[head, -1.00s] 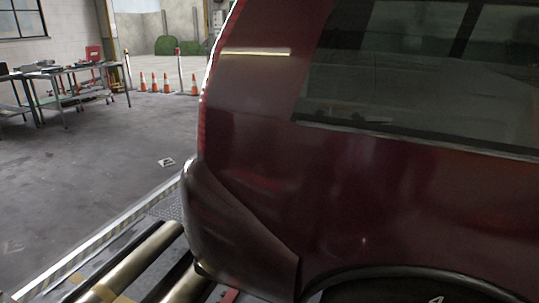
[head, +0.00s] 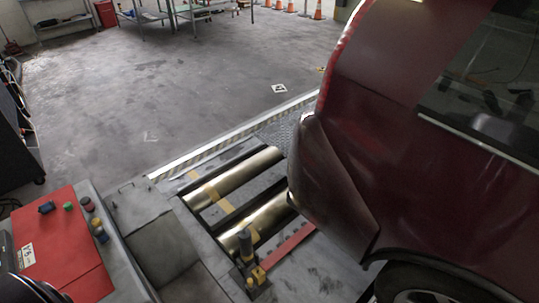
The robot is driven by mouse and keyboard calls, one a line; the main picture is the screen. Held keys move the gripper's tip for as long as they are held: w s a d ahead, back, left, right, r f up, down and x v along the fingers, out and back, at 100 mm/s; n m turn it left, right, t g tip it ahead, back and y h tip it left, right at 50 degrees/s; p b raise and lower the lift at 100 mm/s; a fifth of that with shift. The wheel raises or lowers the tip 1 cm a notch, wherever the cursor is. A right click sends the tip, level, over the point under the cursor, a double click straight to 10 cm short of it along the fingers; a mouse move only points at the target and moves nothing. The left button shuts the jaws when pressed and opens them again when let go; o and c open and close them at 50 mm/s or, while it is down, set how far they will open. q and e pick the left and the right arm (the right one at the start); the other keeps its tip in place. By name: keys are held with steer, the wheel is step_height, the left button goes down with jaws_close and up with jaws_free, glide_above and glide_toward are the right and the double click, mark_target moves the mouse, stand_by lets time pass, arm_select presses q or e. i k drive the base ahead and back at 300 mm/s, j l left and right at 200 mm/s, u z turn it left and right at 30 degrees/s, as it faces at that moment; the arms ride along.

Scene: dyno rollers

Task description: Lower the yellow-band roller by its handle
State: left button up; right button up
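Two long brass-coloured rollers lie side by side in the floor frame: the farther roller (head: 234,177) and the nearer roller (head: 268,217), whose right end is hidden behind the car's rear bumper. Yellow bands (head: 217,196) show at and between their left parts; I cannot tell exactly which roller they belong to. A dark upright handle-like post (head: 246,243) stands by the nearer roller's left end, with yellow pieces (head: 259,275) at its foot. Neither of my grippers can be made out in the head view.
A dark red car (head: 345,170) fills the right side, its bumper overhanging the rollers. A red bar (head: 288,245) lies beside the post. A red-topped console (head: 65,250) with buttons stands at lower left.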

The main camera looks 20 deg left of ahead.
mark_target(247, 258)
steer(key=u, duration=0.95)
